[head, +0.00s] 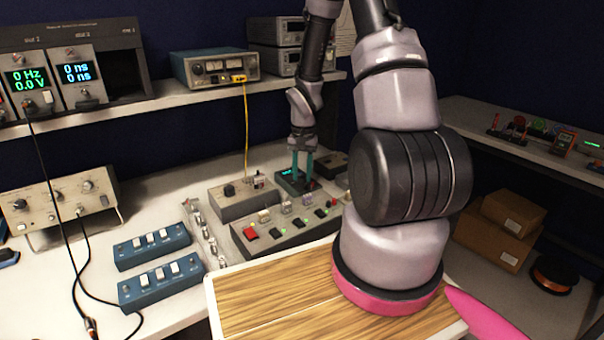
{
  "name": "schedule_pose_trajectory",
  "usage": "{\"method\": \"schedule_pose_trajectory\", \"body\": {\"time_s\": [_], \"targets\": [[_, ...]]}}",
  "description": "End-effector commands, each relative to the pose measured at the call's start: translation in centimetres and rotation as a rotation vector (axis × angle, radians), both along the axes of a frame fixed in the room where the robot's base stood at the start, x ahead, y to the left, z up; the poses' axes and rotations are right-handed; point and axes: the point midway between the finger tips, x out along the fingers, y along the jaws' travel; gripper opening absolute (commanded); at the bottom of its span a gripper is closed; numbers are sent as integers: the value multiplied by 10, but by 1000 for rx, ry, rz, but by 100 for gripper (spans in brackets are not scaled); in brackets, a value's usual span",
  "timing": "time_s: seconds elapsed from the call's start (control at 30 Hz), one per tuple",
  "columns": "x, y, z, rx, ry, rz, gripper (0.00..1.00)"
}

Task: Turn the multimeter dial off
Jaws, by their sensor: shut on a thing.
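A dark device with a small lit green display, which looks like the multimeter (284,181), lies on the workbench near the middle of the view. My gripper (303,176) reaches down over it with its two teal fingers pointing at its top face. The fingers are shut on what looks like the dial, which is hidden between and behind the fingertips. I cannot read the dial's position or the display from here.
A grey box with a black knob (243,201) and a switch panel with a red button (285,228) stand close to the multimeter. Blue switch boxes (160,282) lie to the left. A yellow cable (246,130) hangs from the shelf instrument (215,69).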

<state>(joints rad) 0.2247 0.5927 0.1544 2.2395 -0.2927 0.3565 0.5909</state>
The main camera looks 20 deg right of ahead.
Motion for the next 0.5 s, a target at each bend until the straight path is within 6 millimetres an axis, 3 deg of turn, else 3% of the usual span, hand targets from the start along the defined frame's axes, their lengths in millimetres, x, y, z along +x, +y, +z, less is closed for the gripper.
{"method": "schedule_pose_trajectory", "body": {"time_s": [0.5], "targets": [[1, -1, 0, 0, -3, 412, 0]]}}
